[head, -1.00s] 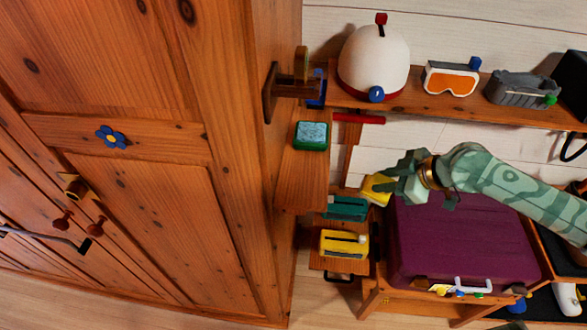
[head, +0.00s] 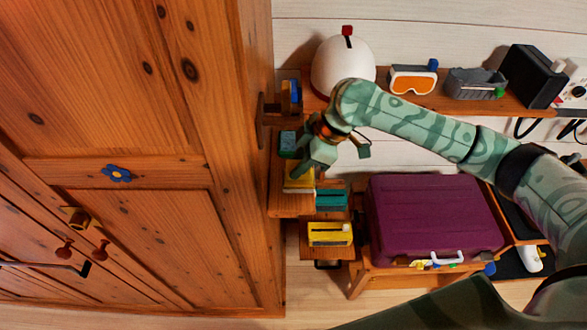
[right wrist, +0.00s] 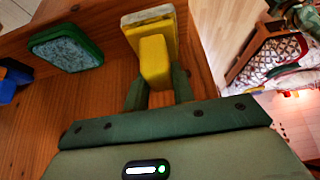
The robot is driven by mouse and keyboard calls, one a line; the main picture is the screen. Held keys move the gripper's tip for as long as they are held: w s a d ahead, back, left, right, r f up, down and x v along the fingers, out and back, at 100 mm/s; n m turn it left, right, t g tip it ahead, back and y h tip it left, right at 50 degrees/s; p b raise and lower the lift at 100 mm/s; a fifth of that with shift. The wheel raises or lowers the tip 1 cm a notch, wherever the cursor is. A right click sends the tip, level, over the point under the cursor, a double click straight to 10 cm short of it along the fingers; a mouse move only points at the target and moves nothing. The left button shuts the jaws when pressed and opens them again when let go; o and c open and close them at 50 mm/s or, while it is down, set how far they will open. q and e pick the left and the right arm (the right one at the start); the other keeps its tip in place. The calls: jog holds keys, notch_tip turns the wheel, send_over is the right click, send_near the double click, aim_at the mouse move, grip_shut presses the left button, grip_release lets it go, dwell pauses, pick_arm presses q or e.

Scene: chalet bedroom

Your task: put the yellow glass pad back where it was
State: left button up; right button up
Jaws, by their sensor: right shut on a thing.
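My right gripper (head: 312,168) is shut on the yellow glass pad (head: 299,184), at the small wooden shelf (head: 289,206) beside the wardrobe. In the right wrist view the fingers (right wrist: 158,90) close on the pad's yellow grip block (right wrist: 154,60), and its pale face (right wrist: 148,15) points away from me. A green-framed pad (head: 288,146) is on the same shelf, and also shows in the right wrist view (right wrist: 67,48), apart to the left of the yellow one. I cannot tell whether the yellow pad touches the shelf. My left gripper is not in view.
The wardrobe (head: 140,190) borders the shelf on the left. A teal slotted box (head: 331,196) and a yellow one (head: 330,234) are just below and right. A purple case (head: 430,220) is further right. The upper shelf holds a white dome (head: 342,68) and orange goggles (head: 413,80).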

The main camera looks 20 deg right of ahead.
jog(key=shift+w+a, duration=0.1)
jog(key=shift+a, duration=0.35)
jog(key=shift+f, duration=0.15)
notch_tip(320, 180, down, 3)
jog(key=shift+f, duration=0.15)
jog(key=o, duration=1)
jog(key=shift+c, duration=0.2)
jog(key=v, duration=1.2)
